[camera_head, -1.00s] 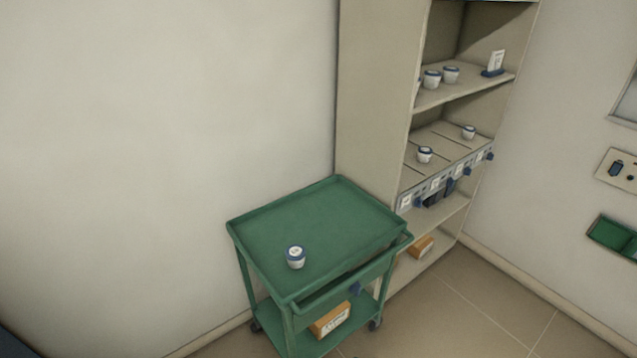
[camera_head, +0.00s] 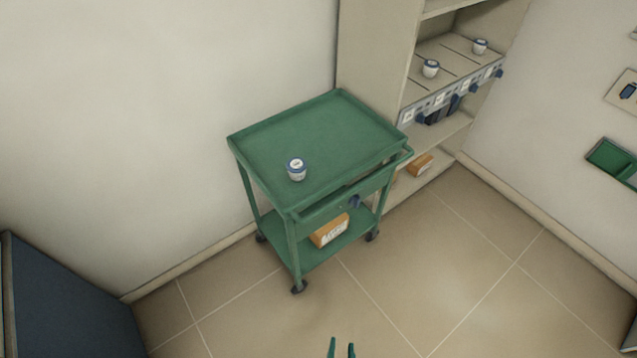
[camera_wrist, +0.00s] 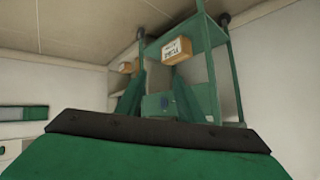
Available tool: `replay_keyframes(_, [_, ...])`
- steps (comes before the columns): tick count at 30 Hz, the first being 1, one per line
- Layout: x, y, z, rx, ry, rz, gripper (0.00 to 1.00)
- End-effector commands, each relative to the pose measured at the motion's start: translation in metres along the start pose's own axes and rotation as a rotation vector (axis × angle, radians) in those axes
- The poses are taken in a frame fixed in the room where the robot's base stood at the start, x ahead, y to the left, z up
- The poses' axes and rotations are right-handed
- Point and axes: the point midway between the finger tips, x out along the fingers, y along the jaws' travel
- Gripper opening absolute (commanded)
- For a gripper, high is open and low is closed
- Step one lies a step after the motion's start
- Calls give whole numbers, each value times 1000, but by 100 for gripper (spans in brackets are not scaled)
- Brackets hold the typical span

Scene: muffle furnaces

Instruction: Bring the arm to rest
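My gripper (camera_head: 341,349) shows only as two green fingertips at the bottom edge of the head view, above the floor and well in front of the cart. The fingertips stand apart with nothing between them. In the wrist view, which appears upside down, my two green fingers (camera_wrist: 157,88) are also apart and empty, with the cart beyond them. The rest of the arm is out of the head view.
A green cart (camera_head: 320,118) bears a white jar with a blue rim (camera_head: 297,170) on top and an orange box (camera_head: 329,231) below. A shelf unit (camera_head: 375,60) stands behind it. A dark blue block (camera_head: 65,300) is at lower left. The front floor is clear.

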Motion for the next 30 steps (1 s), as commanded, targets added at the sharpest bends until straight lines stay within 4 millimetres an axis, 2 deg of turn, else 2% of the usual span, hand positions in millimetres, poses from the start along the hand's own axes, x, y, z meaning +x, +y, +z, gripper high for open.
replay_keyframes(1, [-23, -7, -6, -32, 28, -10, 34])
replay_keyframes(5, [-74, -25, -31, -108, 115, -38, 34])
replay_keyframes(9, [-130, -48, -65, -180, 214, -79, 34])
replay_keyframes(12, [-165, -63, -90, -222, 277, -109, 34])
replay_keyframes(15, [-192, -76, -111, -253, 328, -135, 34])
replay_keyframes(18, [-210, -83, -125, -271, 361, -153, 34])
replay_keyframes(21, [-218, -87, -132, -281, 380, -161, 34])
replay_keyframes(30, [-220, -87, -134, -282, 383, -163, 34])
